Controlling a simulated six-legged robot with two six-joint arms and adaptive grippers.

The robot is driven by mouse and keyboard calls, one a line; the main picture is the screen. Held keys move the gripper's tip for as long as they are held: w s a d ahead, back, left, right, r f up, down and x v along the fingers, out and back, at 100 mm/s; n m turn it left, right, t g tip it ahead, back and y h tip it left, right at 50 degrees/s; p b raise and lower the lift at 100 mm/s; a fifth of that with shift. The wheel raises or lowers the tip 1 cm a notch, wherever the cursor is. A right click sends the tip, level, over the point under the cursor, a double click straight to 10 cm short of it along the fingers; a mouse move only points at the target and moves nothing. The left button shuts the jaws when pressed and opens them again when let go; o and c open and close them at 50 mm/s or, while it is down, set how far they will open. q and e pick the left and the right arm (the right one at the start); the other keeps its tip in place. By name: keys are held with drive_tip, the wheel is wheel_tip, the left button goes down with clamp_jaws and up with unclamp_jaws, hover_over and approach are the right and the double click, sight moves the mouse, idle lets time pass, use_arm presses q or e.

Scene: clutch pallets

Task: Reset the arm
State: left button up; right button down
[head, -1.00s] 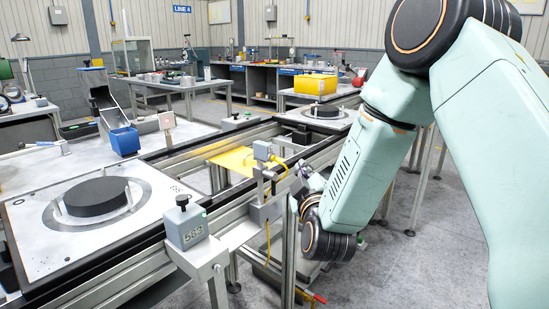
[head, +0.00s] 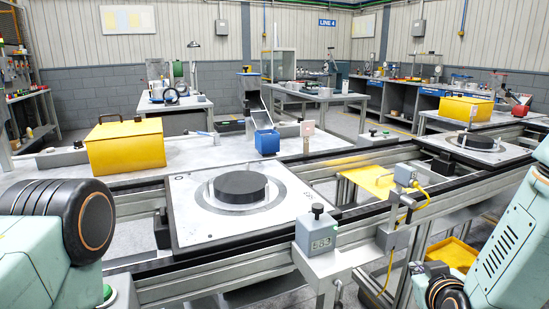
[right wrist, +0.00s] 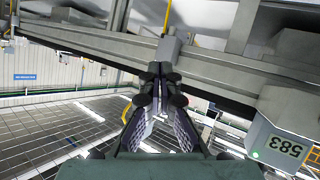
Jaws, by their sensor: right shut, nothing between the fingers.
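My right arm is at the lower right of the head view, with its gripper (head: 437,269) small, dark and partly hidden beside the wrist. In the right wrist view the right gripper (right wrist: 160,72) is shut and empty, its fingertips together below a grey conveyor rail (right wrist: 210,75). My left arm shows only as a rounded joint and link at the lower left of the head view. The left gripper is out of view.
A pallet plate (head: 193,232) bearing a black disc (head: 240,187) sits on the conveyor. A counter box (head: 317,232) stands at its front edge. A yellow case (head: 125,147) and blue bin (head: 267,142) are on the bench behind. A yellow bin (head: 455,252) is near my right arm.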

drive_tip(key=s+a+f+m+g+y, duration=0.1)
drive_tip(key=s+a+f+g, duration=0.25)
drive_tip(key=s+f, duration=0.45)
drive_tip(key=s+a+f+m+g+y, duration=0.15)
drive_tip(key=s+f+g, duration=0.25)
drive_tip(key=s+f, duration=0.4)
drive_tip(key=s+a+f+g, duration=0.1)
drive_tip(key=s+f, duration=0.3)
drive_tip(key=s, duration=0.5)
drive_tip(key=s+a+f+n+g, duration=0.1)
drive_tip(key=s+f+g, duration=0.3)
drive_tip(key=s, duration=0.5)
drive_tip(key=shift+s+a, duration=0.2)
drive_tip(key=shift+a, duration=0.1)
drive_tip(key=shift+n, duration=0.25)
